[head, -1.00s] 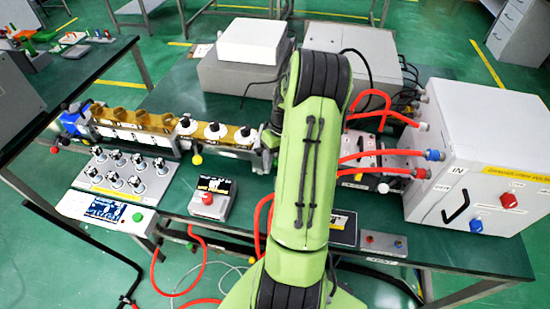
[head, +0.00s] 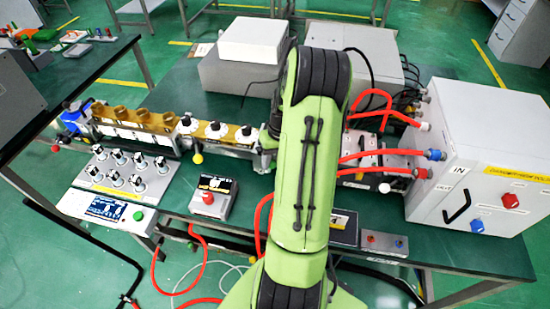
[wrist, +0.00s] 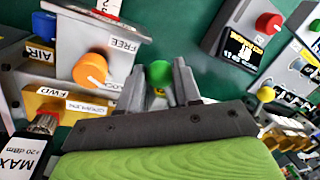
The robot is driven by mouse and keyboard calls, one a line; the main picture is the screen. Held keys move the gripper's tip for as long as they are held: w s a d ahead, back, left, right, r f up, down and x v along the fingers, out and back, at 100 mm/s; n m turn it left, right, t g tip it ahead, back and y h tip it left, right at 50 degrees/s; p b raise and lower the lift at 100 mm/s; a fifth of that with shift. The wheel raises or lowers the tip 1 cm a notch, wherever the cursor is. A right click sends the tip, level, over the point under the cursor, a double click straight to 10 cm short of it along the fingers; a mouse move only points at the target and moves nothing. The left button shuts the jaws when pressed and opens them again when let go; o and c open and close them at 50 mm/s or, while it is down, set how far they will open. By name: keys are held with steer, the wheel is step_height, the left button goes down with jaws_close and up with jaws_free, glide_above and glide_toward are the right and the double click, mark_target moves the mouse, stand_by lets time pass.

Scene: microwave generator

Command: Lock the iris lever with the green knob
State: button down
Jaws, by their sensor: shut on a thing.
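The green knob (wrist: 159,72) is between the two grey fingers of my gripper (wrist: 160,78) in the wrist view. The fingers are shut on it, one on each side. A grey block with a large orange knob (wrist: 90,68) and a white FREE label (wrist: 124,46) stands just left of the fingers. The lever under the green knob is mostly hidden by the fingers, so I cannot tell its position. In the head view my green arm covers the gripper and the knob.
A red knob (wrist: 268,23) on a grey box and a yellow knob (wrist: 265,94) lie to the right in the wrist view. In the head view, the brass waveguide line (head: 215,132) runs left of my arm. Red hoses (head: 375,155) and a grey cabinet (head: 490,125) are on the right.

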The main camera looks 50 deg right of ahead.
steer(key=shift+w+a+m+t+h+b, duration=0.2)
steer(key=shift+w+a+m, duration=0.4)
steer(key=shift+m, duration=0.95)
steer(key=shift+w+a+m+t+h+b, duration=0.2)
steer(key=shift+w+a+m, duration=0.4)
steer(key=shift+m, duration=0.9)
steer(key=shift+w+a+m+t+h+p, duration=0.1)
steer(key=shift+w+a+m+h, duration=0.35)
steer(key=shift+m, duration=1.1)
steer(key=shift+w+a, duration=0.1)
steer(key=shift+a, duration=0.1)
steer(key=c, duration=0.8)
jaws_free()
steer(key=s+r+p, duration=0.1)
steer(key=r, duration=0.4)
steer(key=s+r+p, duration=0.1)
steer(key=r, duration=0.4)
steer(key=s+r+p, duration=0.1)
steer(key=r, duration=0.4)
steer(key=shift+d+r, duration=0.25)
